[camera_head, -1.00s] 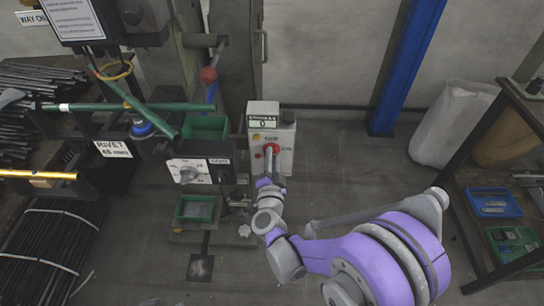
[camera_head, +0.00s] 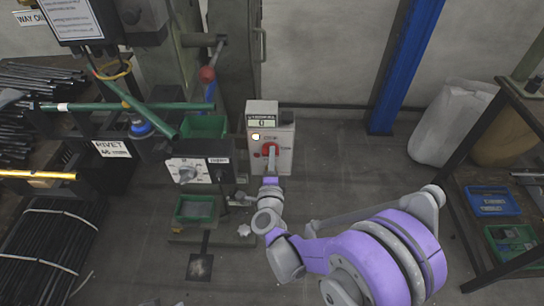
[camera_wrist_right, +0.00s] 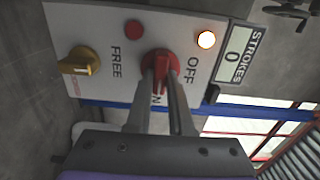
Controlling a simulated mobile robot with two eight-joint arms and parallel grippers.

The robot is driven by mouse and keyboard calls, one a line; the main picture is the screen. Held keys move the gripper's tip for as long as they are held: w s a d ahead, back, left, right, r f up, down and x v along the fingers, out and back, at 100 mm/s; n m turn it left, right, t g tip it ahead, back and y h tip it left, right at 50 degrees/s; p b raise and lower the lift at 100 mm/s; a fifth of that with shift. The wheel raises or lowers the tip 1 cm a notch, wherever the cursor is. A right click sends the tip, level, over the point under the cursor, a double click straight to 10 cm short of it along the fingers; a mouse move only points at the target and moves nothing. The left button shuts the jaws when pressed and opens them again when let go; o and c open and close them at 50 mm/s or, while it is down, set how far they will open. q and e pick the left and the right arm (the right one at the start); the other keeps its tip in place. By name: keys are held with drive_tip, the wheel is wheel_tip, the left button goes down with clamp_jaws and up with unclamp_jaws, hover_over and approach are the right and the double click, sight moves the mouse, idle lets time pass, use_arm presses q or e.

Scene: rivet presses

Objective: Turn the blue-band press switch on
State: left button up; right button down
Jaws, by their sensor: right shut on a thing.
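The press control box (camera_head: 284,138) is a pale panel with a red rotary switch (camera_head: 270,149), a counter display (camera_head: 262,123) reading 0, and a lamp (camera_head: 255,137) glowing pale yellow. My right gripper (camera_head: 271,160) reaches it from below and is shut on the red switch. In the right wrist view the fingers (camera_wrist_right: 160,90) grip the red switch knob (camera_wrist_right: 160,64). The word OFF shows beside it; the other label is partly hidden by the fingers. The lit lamp (camera_wrist_right: 206,40) shows near the STROKES display (camera_wrist_right: 234,55). My left gripper is not in view.
A yellow knob (camera_wrist_right: 78,62) and a red button (camera_wrist_right: 133,28) are on the same panel. A blue pillar (camera_head: 405,65) is behind.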

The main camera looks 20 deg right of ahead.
idle(0.4)
drive_tip(key=c, duration=0.8)
unclamp_jaws()
drive_tip(key=shift+s, duration=0.1)
drive_tip(key=v, duration=1)
drive_tip(key=shift+s+p, duration=0.35)
drive_tip(key=shift+p, duration=0.05)
drive_tip(key=shift+a+r, duration=0.15)
